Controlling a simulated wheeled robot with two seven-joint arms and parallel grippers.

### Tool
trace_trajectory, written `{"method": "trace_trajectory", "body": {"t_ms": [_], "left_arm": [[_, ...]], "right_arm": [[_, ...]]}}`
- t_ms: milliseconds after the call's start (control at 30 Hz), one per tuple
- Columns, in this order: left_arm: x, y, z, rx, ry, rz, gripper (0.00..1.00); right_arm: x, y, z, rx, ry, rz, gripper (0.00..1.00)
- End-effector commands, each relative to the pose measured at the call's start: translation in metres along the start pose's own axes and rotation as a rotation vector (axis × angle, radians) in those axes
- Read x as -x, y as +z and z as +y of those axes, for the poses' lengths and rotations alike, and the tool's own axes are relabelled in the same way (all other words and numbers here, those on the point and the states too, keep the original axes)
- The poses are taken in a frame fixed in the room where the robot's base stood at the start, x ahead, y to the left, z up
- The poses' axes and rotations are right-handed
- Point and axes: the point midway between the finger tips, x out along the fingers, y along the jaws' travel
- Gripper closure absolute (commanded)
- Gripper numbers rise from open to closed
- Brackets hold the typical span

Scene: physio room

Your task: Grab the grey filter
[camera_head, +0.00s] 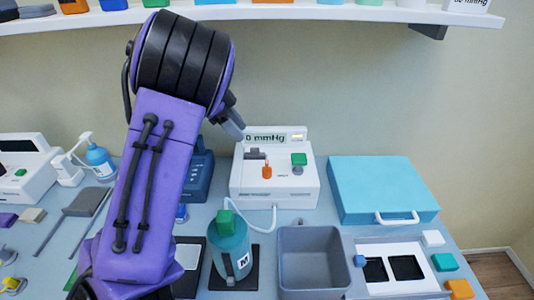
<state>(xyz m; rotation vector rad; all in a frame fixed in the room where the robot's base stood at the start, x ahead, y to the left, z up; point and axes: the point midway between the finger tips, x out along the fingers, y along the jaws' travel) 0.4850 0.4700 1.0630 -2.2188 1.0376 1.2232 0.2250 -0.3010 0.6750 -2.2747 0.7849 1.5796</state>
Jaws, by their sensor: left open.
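A small dark grey block (254,154) sits on the upper left of the white pressure machine (275,188), whose display reads "0 mmHg". It is the likeliest grey filter, but it is too small to be sure. My left arm is raised across the left of the view. My left gripper (233,125) shows partly past the wrist, above and left of the block and apart from it. It is open, and nothing shows between its fingers. My right gripper is not in view.
A teal bottle (231,246) with a tube stands in front of the machine. An empty grey bin (314,232), a blue case (381,188) and a white tray (405,250) are to the right. A shelf (300,13) runs overhead. My arm hides part of the table.

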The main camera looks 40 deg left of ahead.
Motion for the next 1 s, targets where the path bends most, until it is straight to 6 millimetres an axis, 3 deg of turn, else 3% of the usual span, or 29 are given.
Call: {"method": "trace_trajectory", "body": {"t_ms": [500,767,900,1000], "left_arm": [[-0.082,-0.001,-0.003,0.003,0.001,-0.002,0.53],[-0.087,-0.002,-0.003,0.002,0.000,-0.001,0.53],[-0.087,-0.002,-0.003,0.002,0.000,-0.001,0.99],[-0.087,-0.002,-0.003,0.002,0.000,-0.001,1.00]], "right_arm": [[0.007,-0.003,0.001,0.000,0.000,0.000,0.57],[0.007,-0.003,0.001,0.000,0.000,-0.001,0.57],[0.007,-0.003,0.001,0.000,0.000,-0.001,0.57],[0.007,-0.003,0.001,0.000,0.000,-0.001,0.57]]}}
